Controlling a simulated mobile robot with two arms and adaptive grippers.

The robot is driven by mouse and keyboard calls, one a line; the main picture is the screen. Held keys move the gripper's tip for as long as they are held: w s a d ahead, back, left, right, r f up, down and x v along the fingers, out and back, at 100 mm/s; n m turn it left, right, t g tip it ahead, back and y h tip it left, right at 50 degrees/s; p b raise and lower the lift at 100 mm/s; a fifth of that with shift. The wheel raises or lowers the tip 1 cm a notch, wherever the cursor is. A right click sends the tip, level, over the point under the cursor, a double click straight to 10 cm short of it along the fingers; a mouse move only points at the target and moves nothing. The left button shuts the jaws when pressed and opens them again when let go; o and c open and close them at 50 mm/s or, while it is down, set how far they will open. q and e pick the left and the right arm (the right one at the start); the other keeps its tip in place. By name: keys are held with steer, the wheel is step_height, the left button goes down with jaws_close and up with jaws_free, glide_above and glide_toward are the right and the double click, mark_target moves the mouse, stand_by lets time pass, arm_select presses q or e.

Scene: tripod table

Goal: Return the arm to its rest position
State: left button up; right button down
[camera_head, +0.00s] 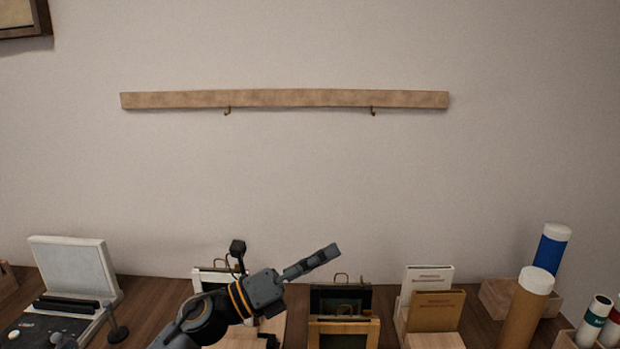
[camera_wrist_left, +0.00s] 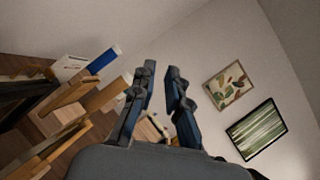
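My left arm comes in from the bottom of the head view, and its gripper (camera_head: 328,254) points up and right above the table's objects. The wall stands behind it. In the left wrist view the two fingers of the left gripper (camera_wrist_left: 162,72) stand apart with nothing between them, so it is open and empty. My right arm and gripper are not in view.
A wooden rail (camera_head: 285,99) with two hooks is on the wall. Small frames (camera_head: 342,328) stand on the wooden table (camera_head: 150,293) near my arm. Booklets (camera_head: 436,310) and tubes (camera_head: 526,308) stand to the right, a white panel device (camera_head: 75,266) to the left.

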arm_select(q)
steer(key=s+a+f+n+t+y, duration=0.35)
steer(key=a+f+n+y, duration=0.65)
steer(key=n, duration=0.6)
steer(key=s+a+f+n+t+y, duration=0.2)
steer(key=a+f+n+t+y, duration=0.2)
steer(key=a+f+n+y, duration=0.9)
steer(key=s+f+n+g+h, duration=0.2)
steer(key=s+f+n+g, duration=0.35)
steer(key=s, duration=0.75)
steer(key=s+f+n+g+h, duration=0.1)
steer(key=s+f+n+g, duration=0.5)
steer(key=s, duration=0.6)
step_height(320, 180, down, 27)
steer(key=s+m+g, duration=0.2)
steer(key=s+a+f+g, duration=0.1)
steer(key=s+a+f, duration=0.1)
steer(key=s+f, duration=1.4)
steer(key=shift+s+a+f, duration=0.25)
steer(key=shift+s+a, duration=0.05)
steer(key=shift+s, duration=0.2)
